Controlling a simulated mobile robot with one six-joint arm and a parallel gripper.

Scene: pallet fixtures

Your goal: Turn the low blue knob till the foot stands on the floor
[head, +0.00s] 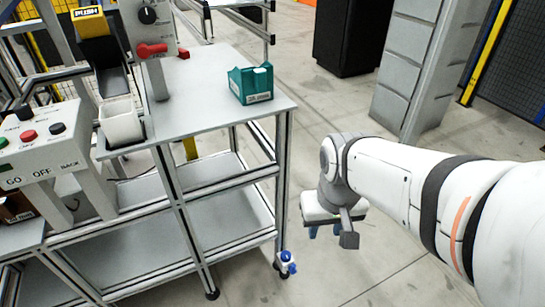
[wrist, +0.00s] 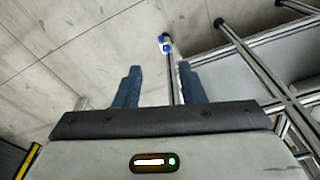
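The low blue knob (head: 286,256) is on a white and blue fitting at the bottom of the bench's front right leg, close to the floor. It also shows in the wrist view (wrist: 165,45), small, beyond my fingertips and roughly in line with the gap between them. My gripper (head: 327,233) hangs in the air to the right of the knob and above it, apart from it. In the wrist view its two blue fingers (wrist: 160,76) are spread with nothing between them. The foot under the knob is too small to tell whether it touches the floor.
The concrete floor (head: 390,270) around my gripper is clear.

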